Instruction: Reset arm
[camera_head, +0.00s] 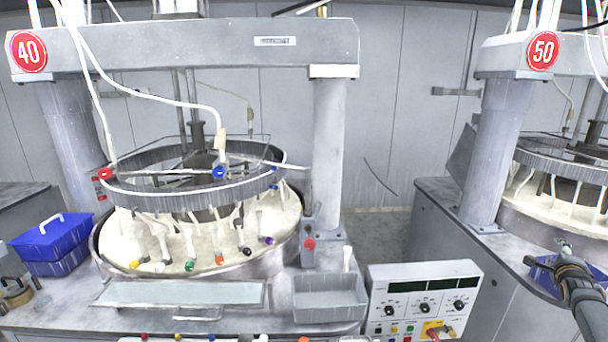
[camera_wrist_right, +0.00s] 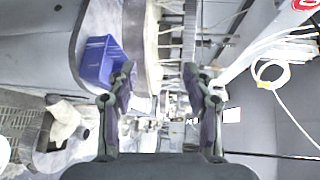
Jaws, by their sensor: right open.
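My right gripper (camera_head: 565,250) comes in from the right edge in the head view, in front of the machine marked 50. In the right wrist view my right gripper (camera_wrist_right: 160,85) shows its two dark fingers spread apart with nothing between them. A blue box (camera_head: 541,276) lies just left of and partly behind the gripper in the head view. What looks like the same blue box (camera_wrist_right: 97,62) is left of the fingers in the wrist view. My left gripper is not in view.
A polishing machine with a 40 sign (camera_head: 28,51) fills the left, with a round platen basin (camera_head: 105,250). A control box (camera_head: 422,275) with knobs stands front centre. A blue lidded box (camera_head: 52,240) is at far left. A floor gap (camera_head: 378,235) separates the two machines.

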